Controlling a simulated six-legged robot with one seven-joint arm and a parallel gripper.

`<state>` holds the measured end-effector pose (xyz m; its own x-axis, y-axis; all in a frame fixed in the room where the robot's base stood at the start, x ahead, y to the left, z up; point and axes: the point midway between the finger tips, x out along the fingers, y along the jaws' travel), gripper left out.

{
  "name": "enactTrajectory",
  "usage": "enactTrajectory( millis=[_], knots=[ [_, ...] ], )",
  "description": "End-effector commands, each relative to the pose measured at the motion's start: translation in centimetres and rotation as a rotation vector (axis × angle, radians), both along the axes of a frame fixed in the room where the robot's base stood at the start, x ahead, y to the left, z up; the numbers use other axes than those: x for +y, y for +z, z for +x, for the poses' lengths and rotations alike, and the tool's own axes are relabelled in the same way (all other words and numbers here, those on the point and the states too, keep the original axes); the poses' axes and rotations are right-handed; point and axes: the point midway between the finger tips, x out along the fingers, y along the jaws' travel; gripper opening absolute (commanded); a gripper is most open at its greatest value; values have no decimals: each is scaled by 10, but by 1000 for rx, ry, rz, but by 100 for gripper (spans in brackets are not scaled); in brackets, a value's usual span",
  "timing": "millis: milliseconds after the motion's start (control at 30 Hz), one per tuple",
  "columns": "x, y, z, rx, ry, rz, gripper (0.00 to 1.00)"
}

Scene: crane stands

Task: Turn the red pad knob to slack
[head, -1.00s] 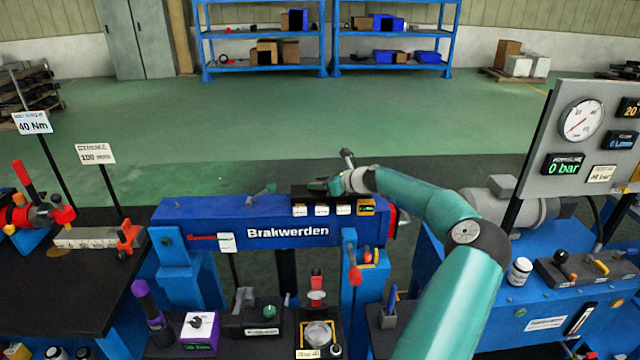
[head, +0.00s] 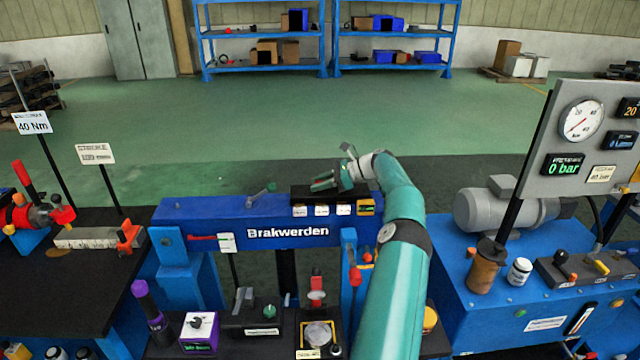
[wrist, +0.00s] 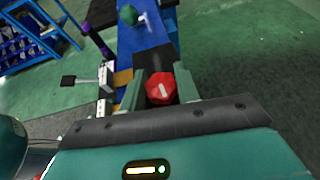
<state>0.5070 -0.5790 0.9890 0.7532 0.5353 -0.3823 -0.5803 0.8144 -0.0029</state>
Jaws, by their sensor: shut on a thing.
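The red pad knob (wrist: 160,88) shows in the wrist view as a faceted red knob with a short white bar on its face. It sits between the two fingers of my gripper (wrist: 159,92), which is shut on it. In the head view my gripper (head: 328,182) is over the black block (head: 318,197) on top of the blue Brakwerden beam (head: 225,211). The knob cannot be made out there; my fingers cover that spot. Small labels and a yellow-framed display (head: 366,207) sit on the block's front.
A grey lever (head: 261,195) stands on the beam left of my gripper. A red-tipped lever (head: 354,265) hangs at the beam's right end. Below are a purple-topped tool (head: 148,305) and small fixtures. A brown jar (head: 485,266) and gauge panel (head: 590,130) are at right.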

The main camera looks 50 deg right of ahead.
Motion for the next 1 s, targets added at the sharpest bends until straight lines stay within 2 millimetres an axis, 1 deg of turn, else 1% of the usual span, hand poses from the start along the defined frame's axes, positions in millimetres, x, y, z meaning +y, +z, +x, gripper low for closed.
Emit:
enactTrajectory(
  millis=[67,367,767,800,867,900,1000],
  knots=[
    [0,-4,0,5,15,0,9],
    [1,-4,0,6,50,3,9],
    [1,-5,0,7,53,4,9],
    [1,-5,0,7,53,5,34],
    [1,-5,0,7,53,4,45],
    [1,-5,0,7,53,4,53],
    [1,-3,0,5,53,3,53]
  ],
)
